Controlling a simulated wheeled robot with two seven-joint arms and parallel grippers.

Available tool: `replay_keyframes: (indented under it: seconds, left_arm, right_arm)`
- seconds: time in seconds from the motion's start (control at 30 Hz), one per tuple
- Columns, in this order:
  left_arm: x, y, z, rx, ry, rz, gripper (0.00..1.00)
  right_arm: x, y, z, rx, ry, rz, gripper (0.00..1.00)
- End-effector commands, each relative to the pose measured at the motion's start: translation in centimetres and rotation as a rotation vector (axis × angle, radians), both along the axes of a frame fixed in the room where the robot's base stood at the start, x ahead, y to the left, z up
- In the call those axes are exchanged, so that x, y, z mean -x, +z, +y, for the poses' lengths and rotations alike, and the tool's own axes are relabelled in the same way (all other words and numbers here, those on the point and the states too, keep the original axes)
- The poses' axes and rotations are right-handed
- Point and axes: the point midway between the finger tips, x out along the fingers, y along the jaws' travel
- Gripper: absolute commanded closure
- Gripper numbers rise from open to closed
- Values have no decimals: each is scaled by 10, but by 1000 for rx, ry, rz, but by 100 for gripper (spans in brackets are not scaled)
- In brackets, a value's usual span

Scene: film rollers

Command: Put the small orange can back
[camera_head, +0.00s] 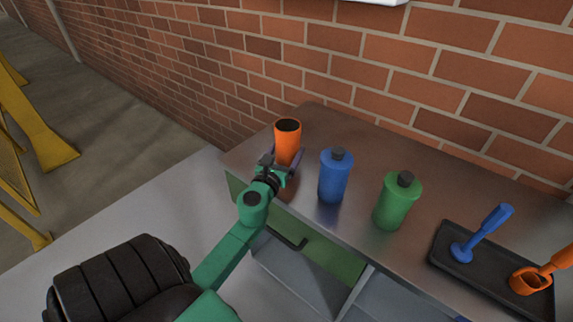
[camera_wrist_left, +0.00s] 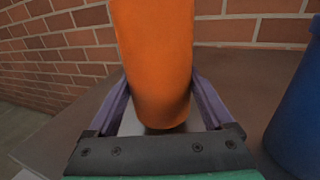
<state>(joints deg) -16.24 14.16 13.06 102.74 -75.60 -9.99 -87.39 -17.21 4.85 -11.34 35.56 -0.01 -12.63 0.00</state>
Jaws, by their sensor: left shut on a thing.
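The small orange can (camera_head: 287,146) stands upright with its dark open top showing, at the far left end of the metal counter in the head view. It fills the middle of the left wrist view (camera_wrist_left: 155,60). My left gripper (camera_head: 283,164) is shut on it, with a purple finger on each side of the can. In the left wrist view the fingers (camera_wrist_left: 160,95) flank its lower part. I cannot tell whether the can's base touches the counter. My right gripper is not in view.
A blue bottle (camera_head: 334,178) and a green bottle (camera_head: 396,205) stand to the right on the counter (camera_head: 300,115). A black tray (camera_head: 490,275) with a blue tool (camera_head: 482,234) and an orange tool (camera_head: 530,280) lies farther right. A brick wall (camera_head: 350,60) rises behind.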

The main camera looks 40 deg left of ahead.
Motion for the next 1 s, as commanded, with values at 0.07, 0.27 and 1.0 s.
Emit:
replay_keyframes:
  seconds: [0.07,0.27,1.0]
  left_arm:
    - [0,-24,0,1,2,-3,100]
    - [0,-19,0,-1,0,-2,100]
    - [31,-23,-11,2,0,3,0]
  right_arm:
    - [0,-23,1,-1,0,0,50]
    - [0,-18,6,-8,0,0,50]
    - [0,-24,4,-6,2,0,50]
